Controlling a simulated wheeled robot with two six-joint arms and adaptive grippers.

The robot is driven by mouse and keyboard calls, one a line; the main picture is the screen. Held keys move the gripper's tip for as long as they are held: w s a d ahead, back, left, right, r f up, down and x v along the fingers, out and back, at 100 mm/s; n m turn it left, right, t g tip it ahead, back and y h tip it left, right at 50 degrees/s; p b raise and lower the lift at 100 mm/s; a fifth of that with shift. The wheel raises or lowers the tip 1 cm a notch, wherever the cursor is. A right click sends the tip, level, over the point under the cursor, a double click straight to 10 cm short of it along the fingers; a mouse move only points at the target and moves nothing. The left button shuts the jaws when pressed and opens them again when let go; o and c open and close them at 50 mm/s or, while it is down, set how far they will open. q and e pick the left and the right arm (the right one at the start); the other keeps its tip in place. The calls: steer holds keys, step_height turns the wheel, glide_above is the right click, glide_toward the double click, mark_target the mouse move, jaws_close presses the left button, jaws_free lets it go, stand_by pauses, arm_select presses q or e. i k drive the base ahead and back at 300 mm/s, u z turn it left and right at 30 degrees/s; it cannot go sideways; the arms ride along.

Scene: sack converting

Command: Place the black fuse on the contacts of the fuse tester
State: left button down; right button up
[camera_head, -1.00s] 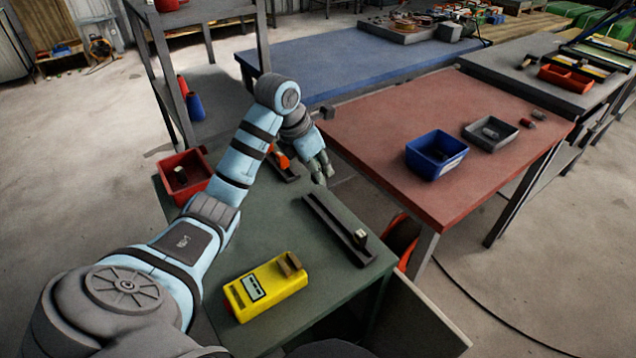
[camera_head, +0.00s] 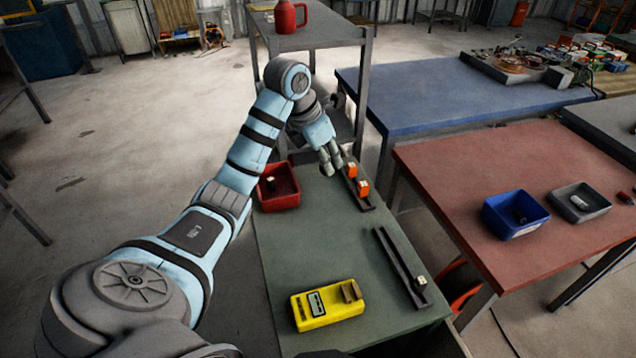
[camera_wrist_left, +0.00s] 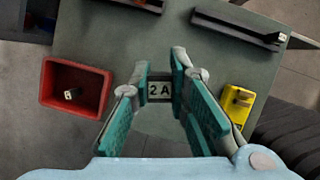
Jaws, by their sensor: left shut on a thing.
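My left gripper (camera_head: 331,166) is shut on a small fuse and holds it above the green table (camera_head: 318,240). In the left wrist view the fuse (camera_wrist_left: 160,90) shows a pale "2 A" label with dark edges between the fingertips; in the head view the fingers hide it. The yellow fuse tester (camera_head: 322,308) lies on the near part of the table, well apart from the gripper. It carries a small display and a raised brownish block at its right end. It also shows in the left wrist view (camera_wrist_left: 232,105). My right gripper is out of view.
A red bin (camera_head: 279,203) holding a small labelled piece stands left of the gripper. A dark rail with orange blocks (camera_head: 362,188) lies to its right. A longer dark rail (camera_head: 397,264) with a pale-topped piece lies nearer. The table between bin and tester is clear.

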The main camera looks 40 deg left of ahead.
mark_target(351, 293)
steer(key=u, duration=1.3)
steer(key=k, duration=1.1)
steer(key=z, duration=1.1)
steer(key=i, duration=0.5)
steer(key=z, duration=0.1)
